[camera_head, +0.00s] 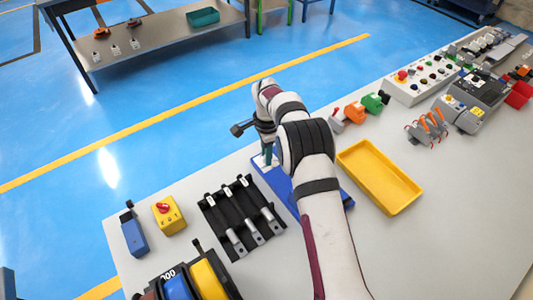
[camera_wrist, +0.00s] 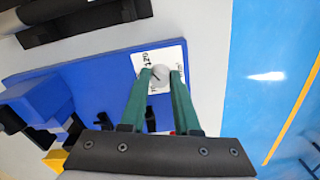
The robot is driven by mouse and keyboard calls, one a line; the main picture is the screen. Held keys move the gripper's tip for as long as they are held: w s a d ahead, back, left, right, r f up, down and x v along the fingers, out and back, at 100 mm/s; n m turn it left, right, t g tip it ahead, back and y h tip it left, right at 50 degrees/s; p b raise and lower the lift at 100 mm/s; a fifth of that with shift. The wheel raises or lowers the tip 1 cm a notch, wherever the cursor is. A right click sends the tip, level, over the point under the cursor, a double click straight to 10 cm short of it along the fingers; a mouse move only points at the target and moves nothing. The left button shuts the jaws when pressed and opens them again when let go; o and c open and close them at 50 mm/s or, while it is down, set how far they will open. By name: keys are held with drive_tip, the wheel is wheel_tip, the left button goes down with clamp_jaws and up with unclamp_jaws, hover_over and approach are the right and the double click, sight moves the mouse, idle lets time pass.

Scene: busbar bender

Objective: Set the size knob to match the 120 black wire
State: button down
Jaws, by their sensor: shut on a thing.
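The size knob (camera_wrist: 160,77) is a small round grey knob with a dark pointer line, on a white label plate (camera_wrist: 142,66) with partly visible printed numbers. The plate sits on the blue bender (camera_wrist: 100,75), which also shows in the head view (camera_head: 279,184), partly hidden behind my arm. My gripper (camera_wrist: 161,80) has its green fingers on either side of the knob, shut on it. In the head view my gripper (camera_head: 268,155) points down over the bender's far end. The pointer's exact setting is too small to read. I cannot make out a black wire marked 120.
A black rack (camera_head: 241,215) with grey-ended tools lies left of the bender. A yellow tray (camera_head: 379,176) lies to the right. Wire spools (camera_head: 178,287) stand at the lower left, near a yellow box with a red knob (camera_head: 168,215). Bare table lies at the right front.

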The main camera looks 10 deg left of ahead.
drive_tip(key=c, duration=0.6)
unclamp_jaws()
drive_tip(key=shift+c, duration=0.2)
wheel_tip(320, 180, up, 16)
drive_tip(key=shift+f, duration=0.1)
